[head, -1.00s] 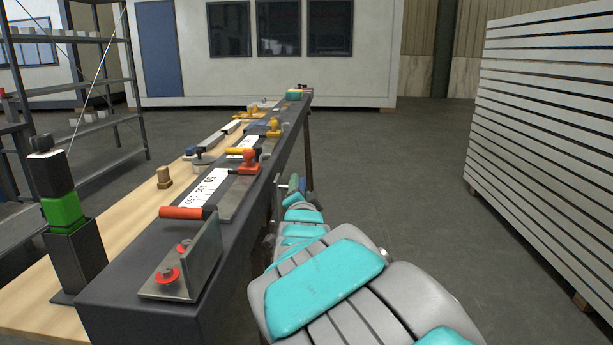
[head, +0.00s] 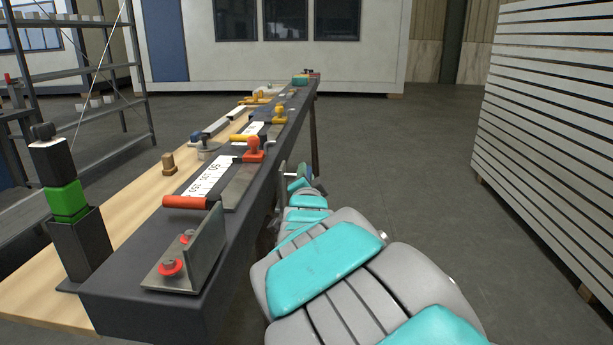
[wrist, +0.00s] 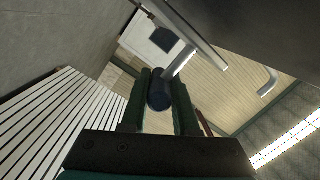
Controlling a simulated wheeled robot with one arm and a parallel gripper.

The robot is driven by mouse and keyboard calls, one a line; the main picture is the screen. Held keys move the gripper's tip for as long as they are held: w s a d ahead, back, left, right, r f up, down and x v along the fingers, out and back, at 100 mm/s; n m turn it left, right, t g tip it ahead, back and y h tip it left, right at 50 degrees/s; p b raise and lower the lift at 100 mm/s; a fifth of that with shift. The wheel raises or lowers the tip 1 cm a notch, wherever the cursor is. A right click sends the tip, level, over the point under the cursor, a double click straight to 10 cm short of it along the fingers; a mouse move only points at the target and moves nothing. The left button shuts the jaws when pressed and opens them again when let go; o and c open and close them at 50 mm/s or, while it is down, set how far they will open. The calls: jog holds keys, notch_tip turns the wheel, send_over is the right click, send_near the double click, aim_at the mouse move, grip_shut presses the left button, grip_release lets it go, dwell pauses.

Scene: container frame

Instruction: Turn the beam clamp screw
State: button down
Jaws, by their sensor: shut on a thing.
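In the wrist view, a dark blue cylindrical grip (wrist: 158,92) sits between the green fingers of my gripper (wrist: 160,82), which are shut on it. A grey metal rod (wrist: 180,60) runs from the grip up towards a metal edge. I take this to be the beam clamp screw. In the head view, my gripper (head: 300,184) is small and partly hidden behind my arm, beside the right side of the dark beam (head: 255,205). A narrow grey upright part (head: 281,182) shows there. The screw's threads are not visible.
An angle bracket (head: 205,250) with red knobs and an orange-handled tool (head: 185,202) sit on the beam's near end. A green-and-black post (head: 66,203) stands left. Stacked white panels (head: 560,130) stand right. The floor between beam and panels is clear.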

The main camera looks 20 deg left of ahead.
jog(key=shift+f+b, duration=0.3)
jog(key=shift+b, duration=0.4)
